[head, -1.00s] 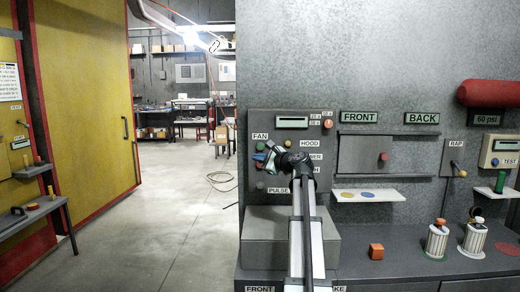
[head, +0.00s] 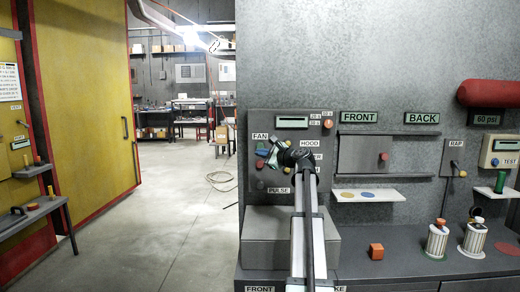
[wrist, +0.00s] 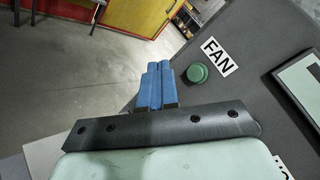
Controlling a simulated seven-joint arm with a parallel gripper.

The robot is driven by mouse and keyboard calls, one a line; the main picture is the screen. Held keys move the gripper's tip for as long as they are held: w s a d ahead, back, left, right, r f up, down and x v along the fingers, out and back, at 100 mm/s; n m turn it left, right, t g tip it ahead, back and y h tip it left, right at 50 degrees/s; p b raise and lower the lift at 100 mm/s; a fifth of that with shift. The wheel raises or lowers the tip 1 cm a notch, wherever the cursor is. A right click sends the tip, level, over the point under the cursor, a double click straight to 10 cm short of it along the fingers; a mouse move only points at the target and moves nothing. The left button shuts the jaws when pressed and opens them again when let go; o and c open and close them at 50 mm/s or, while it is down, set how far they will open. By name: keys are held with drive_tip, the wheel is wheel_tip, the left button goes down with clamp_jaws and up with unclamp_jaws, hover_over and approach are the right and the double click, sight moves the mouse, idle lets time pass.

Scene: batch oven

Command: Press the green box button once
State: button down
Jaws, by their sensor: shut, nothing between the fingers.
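A round green button (wrist: 197,73) sits on the grey control panel beside the FAN label (wrist: 219,57) in the wrist view. My gripper (wrist: 158,68) is shut, its two blue fingers side by side with nothing between them. In that view the fingertips lie just left of the green button, apart from it in the picture; the depth between them is unclear. In the head view my gripper (head: 262,152) is in front of the panel's left side, below the FAN label, and the green button is not clearly visible there.
The panel (head: 256,122) also carries a small display (head: 292,122), an orange knob (head: 328,124) and labels for HOOD and PULSE. A grey block (head: 262,240) stands below it. An orange cube (head: 376,251) sits on the counter. Open floor lies left of the panel.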

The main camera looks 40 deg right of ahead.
drive_tip(key=w+d, duration=0.4)
drive_tip(key=shift+w+d, duration=0.35)
drive_tip(key=shift+w+d, duration=0.1)
idle(1.9)
drive_tip(key=shift+w+d, duration=0.2)
drive_tip(key=shift+w+d, duration=0.35)
idle(1.0)
drive_tip(key=shift+s+a, duration=0.1)
drive_tip(key=shift+s, duration=0.05)
drive_tip(key=shift+s+a, duration=0.5)
drive_tip(key=shift+a, duration=0.05)
idle(0.5)
drive_tip(key=shift+s+a, duration=1.75)
drive_tip(key=shift+s, duration=0.05)
